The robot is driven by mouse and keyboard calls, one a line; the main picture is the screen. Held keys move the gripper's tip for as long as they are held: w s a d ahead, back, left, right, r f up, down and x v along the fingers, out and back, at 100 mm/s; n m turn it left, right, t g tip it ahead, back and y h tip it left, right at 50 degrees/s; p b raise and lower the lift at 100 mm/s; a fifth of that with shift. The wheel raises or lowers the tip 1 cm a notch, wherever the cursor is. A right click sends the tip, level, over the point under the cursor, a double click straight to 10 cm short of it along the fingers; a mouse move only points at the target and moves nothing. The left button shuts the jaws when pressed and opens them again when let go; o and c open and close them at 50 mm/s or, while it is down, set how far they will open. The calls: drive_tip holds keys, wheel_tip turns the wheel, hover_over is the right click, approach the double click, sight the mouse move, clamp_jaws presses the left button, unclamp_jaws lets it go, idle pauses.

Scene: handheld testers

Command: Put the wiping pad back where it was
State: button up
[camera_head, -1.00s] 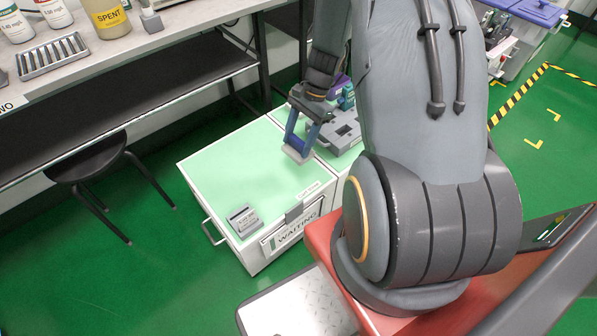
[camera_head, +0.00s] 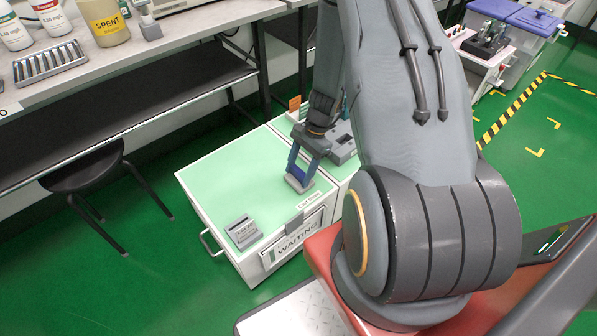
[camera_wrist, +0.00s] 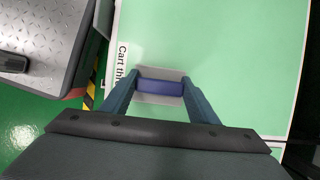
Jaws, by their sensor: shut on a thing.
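My gripper (camera_head: 300,178) is shut on the wiping pad (camera_head: 299,185), a small block with a grey base. In the wrist view the pad (camera_wrist: 160,86) shows a blue upper part between my two blue fingers, with its grey base beneath. The pad is low over the pale green top of the white cart (camera_head: 215,180), near its right side. I cannot tell whether the base touches the top. A printed label lies at the cart's front edge, close to the pad in the wrist view.
A small grey device (camera_head: 242,231) stands on the cart's front left corner. A "WAITING" sign (camera_head: 296,238) hangs on the cart's front. A grey fixture (camera_head: 341,142) is behind my gripper at the right. The middle of the green top is clear. A stool (camera_head: 85,170) stands at the left.

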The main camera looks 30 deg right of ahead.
drive_tip(key=shift+f, duration=0.15)
drive_tip(key=o, duration=1)
drive_tip(key=s+p+v, duration=0.1)
drive_tip(key=p+v, duration=0.1)
drive_tip(key=v, duration=1)
drive_tip(key=a+r+n+h, duration=0.1)
drive_tip(key=a+r+n, duration=0.4)
drive_tip(key=a+r, duration=0.5)
drive_tip(key=s+a+r+n+h, duration=0.1)
drive_tip(key=s+a+r+n, duration=0.3)
drive_tip(key=s+a+r, duration=0.1)
drive_tip(key=s+a+r+n+h, duration=0.1)
drive_tip(key=s+a+r+n, duration=0.4)
drive_tip(key=s+r, duration=0.2)
drive_tip(key=s+a+r+n+h, duration=0.1)
drive_tip(key=s+a+r+n, duration=0.3)
drive_tip(key=s+a+r, duration=0.1)
drive_tip(key=shift+s+a+r+n+t, duration=0.1)
drive_tip(key=shift+s+r+n+t, duration=0.1)
drive_tip(key=shift+r, duration=0.25)
drive_tip(key=shift+s+a+r+n+t, duration=0.1)
drive_tip(key=shift+s+r+t, duration=0.1)
drive_tip(key=shift+r, duration=0.25)
